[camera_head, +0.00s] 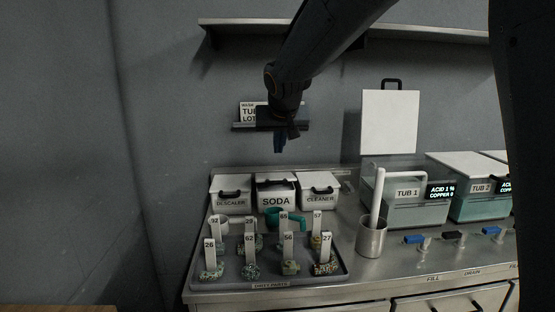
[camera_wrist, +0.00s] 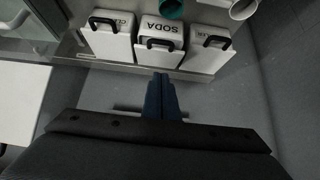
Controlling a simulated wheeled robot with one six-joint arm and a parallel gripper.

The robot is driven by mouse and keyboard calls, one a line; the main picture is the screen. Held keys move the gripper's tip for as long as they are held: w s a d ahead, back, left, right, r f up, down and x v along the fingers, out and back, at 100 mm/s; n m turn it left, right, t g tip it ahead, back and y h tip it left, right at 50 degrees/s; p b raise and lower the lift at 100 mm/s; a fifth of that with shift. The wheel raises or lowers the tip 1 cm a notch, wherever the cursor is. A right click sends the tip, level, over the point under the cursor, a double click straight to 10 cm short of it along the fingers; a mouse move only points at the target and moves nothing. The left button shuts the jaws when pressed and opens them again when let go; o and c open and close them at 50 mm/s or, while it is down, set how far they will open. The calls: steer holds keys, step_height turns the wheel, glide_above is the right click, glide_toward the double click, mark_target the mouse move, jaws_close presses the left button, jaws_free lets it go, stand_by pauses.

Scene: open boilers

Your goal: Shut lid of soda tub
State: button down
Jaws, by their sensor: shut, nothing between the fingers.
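The soda tub (camera_head: 276,201) is a white box with a SODA label, between the descaler tub (camera_head: 231,204) and the cleaner tub (camera_head: 319,198). My gripper (camera_head: 279,148) is shut and empty, pointing down above and apart from the tubs, in front of the wall.
A tray (camera_head: 215,284) of several numbered parts and a teal cup (camera_head: 272,216) stand in front of the tubs. A steel cup (camera_head: 371,240) with a white rod stands right of it. An upright white panel (camera_head: 390,122) and tub 1 (camera_head: 407,210) are farther right. A shelf (camera_head: 430,31) hangs above.

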steer(key=s+f+p+x, duration=0.2)
steer(key=x, duration=1)
steer(key=shift+f+p, duration=0.2)
steer(key=shift+p, duration=0.1)
steer(key=shift+w+f, duration=0.15)
steer(key=f+b, duration=0.1)
steer(key=b, duration=0.1)
steer(key=s+f+b, duration=0.1)
steer(key=f+b, duration=0.1)
steer(key=b, duration=0.1)
steer(key=f+b, duration=0.2)
steer(key=b, duration=0.1)
steer(key=shift+s, duration=0.3)
